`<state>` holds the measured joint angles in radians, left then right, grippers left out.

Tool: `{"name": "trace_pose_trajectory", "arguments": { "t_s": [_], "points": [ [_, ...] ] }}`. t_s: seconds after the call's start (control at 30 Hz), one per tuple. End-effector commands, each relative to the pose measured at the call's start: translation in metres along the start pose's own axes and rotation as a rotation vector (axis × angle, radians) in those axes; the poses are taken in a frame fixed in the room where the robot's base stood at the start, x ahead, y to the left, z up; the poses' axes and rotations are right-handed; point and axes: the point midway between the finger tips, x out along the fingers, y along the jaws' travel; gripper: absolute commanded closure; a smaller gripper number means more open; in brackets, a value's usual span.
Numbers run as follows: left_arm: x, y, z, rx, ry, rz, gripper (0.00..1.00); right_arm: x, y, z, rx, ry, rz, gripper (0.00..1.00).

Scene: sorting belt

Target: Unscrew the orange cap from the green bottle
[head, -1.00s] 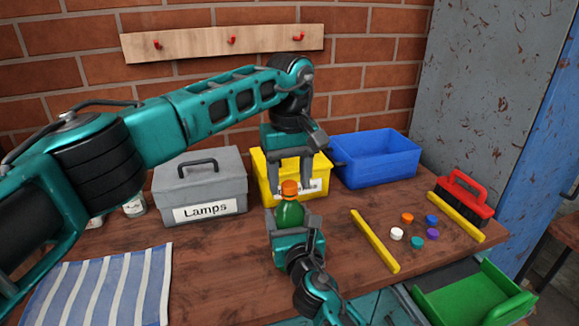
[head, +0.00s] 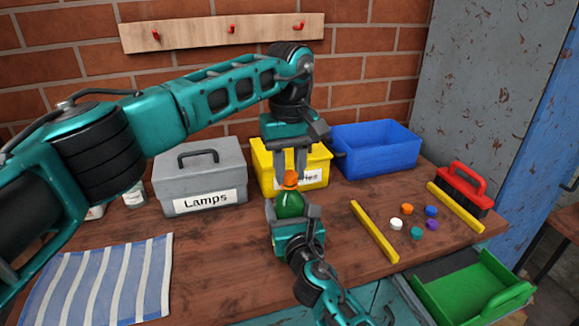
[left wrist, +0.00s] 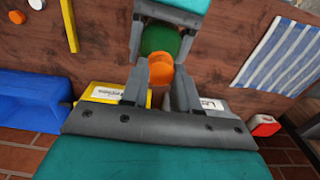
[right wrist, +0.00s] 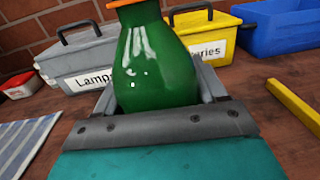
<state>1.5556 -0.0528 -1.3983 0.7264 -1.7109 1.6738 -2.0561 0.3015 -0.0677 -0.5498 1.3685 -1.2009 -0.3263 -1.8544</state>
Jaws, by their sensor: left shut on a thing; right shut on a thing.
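The green bottle (head: 289,203) stands upright over the wooden table, in front of the yellow bin. My right gripper (head: 291,212) is shut on its body from the front, and the bottle fills the right wrist view (right wrist: 152,65). The orange cap (head: 290,179) is at the top of the bottle. My left gripper (head: 289,171) comes from above and is shut on the cap. In the left wrist view the cap (left wrist: 160,70) sits between the two fingers, with the green bottle (left wrist: 160,40) beyond it. Whether the cap is loose cannot be seen.
Behind stand a grey "Lamps" box (head: 200,176), a yellow bin (head: 262,165) and a blue bin (head: 375,148). At right are yellow bars (head: 374,232), several loose caps (head: 407,209), a red brush (head: 465,185) and a green tray (head: 470,287). A striped cloth (head: 98,280) lies at left.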

Motion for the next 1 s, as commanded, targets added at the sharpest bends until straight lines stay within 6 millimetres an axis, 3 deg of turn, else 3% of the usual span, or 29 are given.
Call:
{"name": "trace_pose_trajectory", "arguments": {
  "t_s": [0.13, 0.27, 1.0],
  "points": [
    [-0.0001, -0.0002, -0.0001, -0.055, 0.000, 0.000, 1.00, -0.0001, -0.0002, -0.0007, 0.000, 0.001, 0.000, 1.00],
    [-0.0004, -0.0002, -0.0002, -0.246, 0.001, 0.000, 1.00, -0.0001, -0.0002, -0.0007, 0.000, 0.001, 0.000, 1.00],
    [-0.0012, -0.0004, 0.0004, -1.686, 0.001, -0.001, 1.00, -0.0001, -0.0004, -0.0008, 0.001, 0.002, -0.001, 1.00]
  ]
}}
